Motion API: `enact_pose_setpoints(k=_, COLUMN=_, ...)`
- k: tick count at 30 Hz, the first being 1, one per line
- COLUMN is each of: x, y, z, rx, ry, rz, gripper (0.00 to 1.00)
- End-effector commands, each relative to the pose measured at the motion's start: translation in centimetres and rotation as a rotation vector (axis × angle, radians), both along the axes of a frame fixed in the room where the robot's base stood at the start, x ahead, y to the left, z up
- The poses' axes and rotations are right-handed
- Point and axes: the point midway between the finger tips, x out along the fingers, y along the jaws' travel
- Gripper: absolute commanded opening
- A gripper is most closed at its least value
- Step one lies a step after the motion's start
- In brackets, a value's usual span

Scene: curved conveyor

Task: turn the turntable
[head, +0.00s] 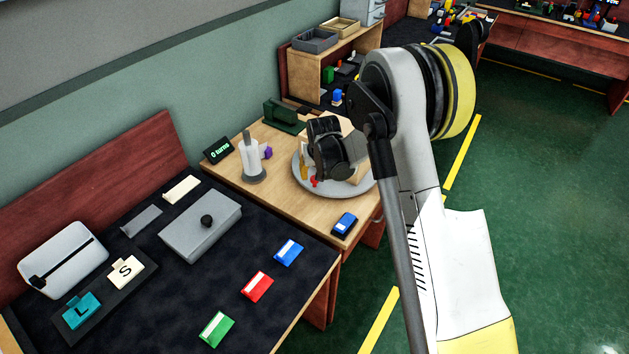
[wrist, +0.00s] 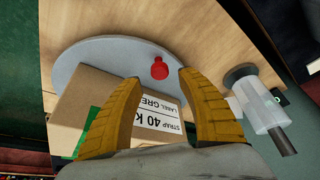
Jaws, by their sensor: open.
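The turntable (head: 300,182) is a round grey disc on the wooden table; it also shows in the wrist view (wrist: 78,68). A red knob (wrist: 159,69) stands near its rim and appears small in the head view (head: 313,182). A cardboard box (wrist: 85,108) with a white printed label and a green patch sits on the disc. My gripper (wrist: 160,78) is open, its yellow fingertips on either side of the knob as seen from the wrist and slightly short of it. Whether they touch it I cannot tell. In the head view my wrist hides much of the disc and box.
A small display (head: 218,150) reads "0 turns". A white dispenser on a grey base (head: 254,172) stands left of the turntable. A blue block (head: 344,224) lies near the table's front edge. The dark table at left holds a grey lidded box (head: 200,228) and coloured blocks.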

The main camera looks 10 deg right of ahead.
Motion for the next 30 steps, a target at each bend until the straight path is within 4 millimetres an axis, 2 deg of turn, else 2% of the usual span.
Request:
enact_pose_setpoints(k=1, x=0.4, y=0.0, z=-1.2, rx=0.0, ry=0.0, rz=0.0, gripper=0.47)
enact_pose_setpoints(k=3, x=0.8, y=0.0, z=-2.3, rx=0.0, ry=0.0, rz=0.0, gripper=0.47)
enact_pose_setpoints(k=7, x=1.4, y=0.0, z=-3.6, rx=0.0, ry=0.0, rz=0.0, gripper=0.47)
enact_pose_setpoints(k=19, x=1.7, y=0.0, z=-4.1, rx=0.0, ry=0.0, rz=0.0, gripper=0.45)
enact_pose_setpoints(k=23, x=1.7, y=0.0, z=-4.1, rx=0.0, ry=0.0, rz=0.0, gripper=0.05)
enact_pose_setpoints(k=24, x=1.7, y=0.0, z=-4.1, rx=0.0, ry=0.0, rz=0.0, gripper=0.0)
enact_pose_setpoints(k=30, x=1.7, y=0.0, z=-4.1, rx=0.0, ry=-0.001, rz=0.0, gripper=0.0)
